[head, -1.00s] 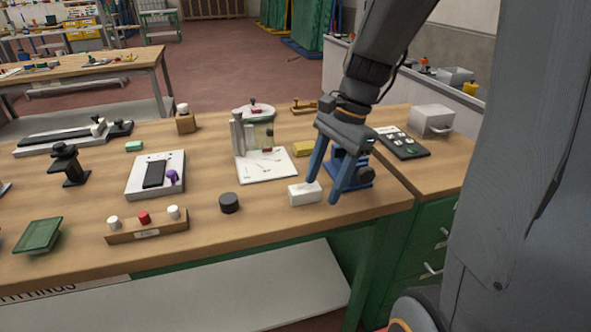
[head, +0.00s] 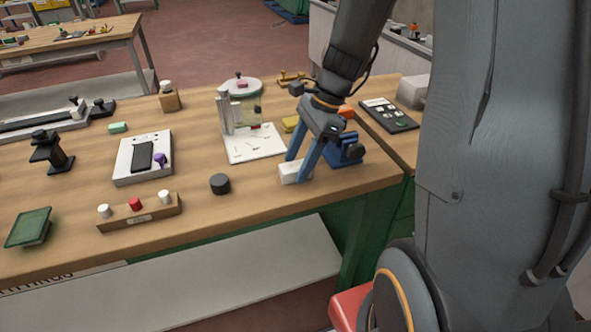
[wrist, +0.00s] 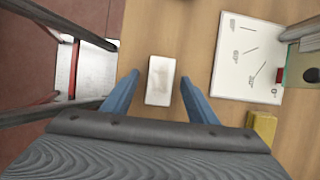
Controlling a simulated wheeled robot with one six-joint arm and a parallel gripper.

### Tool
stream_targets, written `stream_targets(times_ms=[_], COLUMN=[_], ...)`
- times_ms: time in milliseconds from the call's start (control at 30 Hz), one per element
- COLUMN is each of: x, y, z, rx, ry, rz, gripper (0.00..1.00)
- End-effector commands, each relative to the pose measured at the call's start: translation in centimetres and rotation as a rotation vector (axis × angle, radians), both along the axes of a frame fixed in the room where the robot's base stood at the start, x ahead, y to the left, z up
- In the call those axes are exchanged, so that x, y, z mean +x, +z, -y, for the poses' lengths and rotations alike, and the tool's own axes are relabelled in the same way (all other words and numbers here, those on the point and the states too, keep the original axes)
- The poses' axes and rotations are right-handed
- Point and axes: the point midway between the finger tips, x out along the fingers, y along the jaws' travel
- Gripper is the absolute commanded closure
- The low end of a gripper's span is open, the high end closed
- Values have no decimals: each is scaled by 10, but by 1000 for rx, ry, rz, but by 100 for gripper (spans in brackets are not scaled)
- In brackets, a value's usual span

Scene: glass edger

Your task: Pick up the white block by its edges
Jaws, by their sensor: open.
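The white block (head: 290,173) lies on the wooden workbench near its front edge, partly hidden in the head view by a blue finger. In the wrist view the white block (wrist: 160,81) lies lengthwise between the fingertips, with a gap on each side. My gripper (head: 293,170) is open, pointing down over the block, with one blue finger to either side of it. In the wrist view my gripper (wrist: 158,82) is empty, and its fingers do not touch the block.
A black round puck (head: 220,184) stands left of the block. A blue fixture (head: 346,152) stands close on the right. A white plate with markings (head: 256,145) and a yellow block (wrist: 262,127) lie behind. The bench's front edge is near.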

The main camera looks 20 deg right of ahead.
Motion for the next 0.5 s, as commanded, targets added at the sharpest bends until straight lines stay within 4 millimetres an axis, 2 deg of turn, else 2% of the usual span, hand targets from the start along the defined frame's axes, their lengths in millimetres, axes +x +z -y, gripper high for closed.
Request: stream_targets(times_ms=[167,433,500], x=[0,0,0], y=[0,0,0], z=[0,0,0], rx=[0,0,0], ry=[-1,0,-1], rz=[1,1,2], gripper=[47,91,92])
